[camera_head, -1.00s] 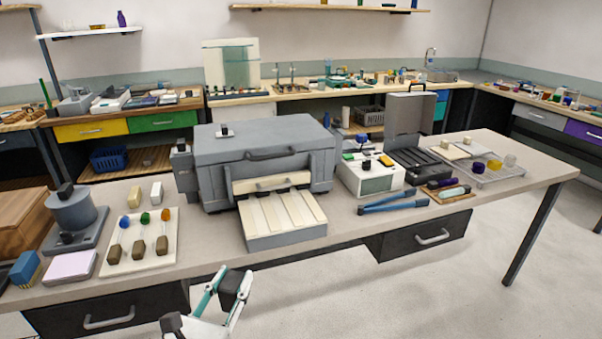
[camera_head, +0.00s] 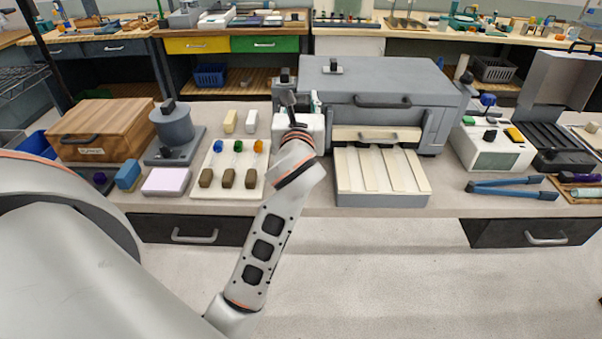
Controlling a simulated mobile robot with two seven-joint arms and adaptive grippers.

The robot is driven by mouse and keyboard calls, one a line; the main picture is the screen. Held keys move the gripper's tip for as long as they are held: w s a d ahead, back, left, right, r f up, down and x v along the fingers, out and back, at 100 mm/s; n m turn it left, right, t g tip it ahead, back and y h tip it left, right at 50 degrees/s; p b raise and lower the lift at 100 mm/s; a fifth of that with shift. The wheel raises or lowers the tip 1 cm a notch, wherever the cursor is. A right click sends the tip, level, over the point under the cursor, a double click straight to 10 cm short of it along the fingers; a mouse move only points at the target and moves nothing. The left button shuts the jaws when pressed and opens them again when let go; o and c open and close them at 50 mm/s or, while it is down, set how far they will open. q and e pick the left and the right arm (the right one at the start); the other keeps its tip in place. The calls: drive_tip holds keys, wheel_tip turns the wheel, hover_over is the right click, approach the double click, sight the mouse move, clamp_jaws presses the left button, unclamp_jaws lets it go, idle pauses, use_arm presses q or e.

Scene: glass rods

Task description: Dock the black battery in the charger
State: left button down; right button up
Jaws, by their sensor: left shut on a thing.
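My left arm reaches in from the left, and its gripper (camera_head: 308,108) is over the table at the left side of the big grey machine. The wrist hides most of the fingers. The gripper is shut on a dark block, taken as the black battery; the block is largely hidden now and cannot be clearly made out. A white box (camera_head: 496,156) with a green display and blue, black and yellow parts on top stands right of the grey machine; it may be the charger, but I cannot tell. My right gripper is not in view.
The grey machine (camera_head: 380,84) has a slatted front tray (camera_head: 378,198). To the left are a cream board (camera_head: 212,188) with coloured-tipped pieces, a grey round device (camera_head: 174,128) and a wooden box (camera_head: 108,120). Blue-handled pliers (camera_head: 511,188) lie at the right.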

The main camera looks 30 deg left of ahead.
use_arm(q)
drive_tip(key=shift+w+a+r, duration=0.2)
drive_tip(key=shift+w, duration=0.15)
drive_tip(key=shift+w+f, duration=0.1)
drive_tip(key=shift+f, duration=0.2)
wheel_tip(320, 180, down, 19)
drive_tip(key=b, duration=0.6)
drive_tip(key=shift+r+b, duration=0.1)
drive_tip(key=shift+b, duration=0.25)
drive_tip(key=shift+f, duration=0.2)
drive_tip(key=shift+r, duration=0.1)
drive_tip(key=c, duration=1.6)
unclamp_jaws()
drive_tip(key=shift+f, duration=0.2)
drive_tip(key=shift+o, duration=0.4)
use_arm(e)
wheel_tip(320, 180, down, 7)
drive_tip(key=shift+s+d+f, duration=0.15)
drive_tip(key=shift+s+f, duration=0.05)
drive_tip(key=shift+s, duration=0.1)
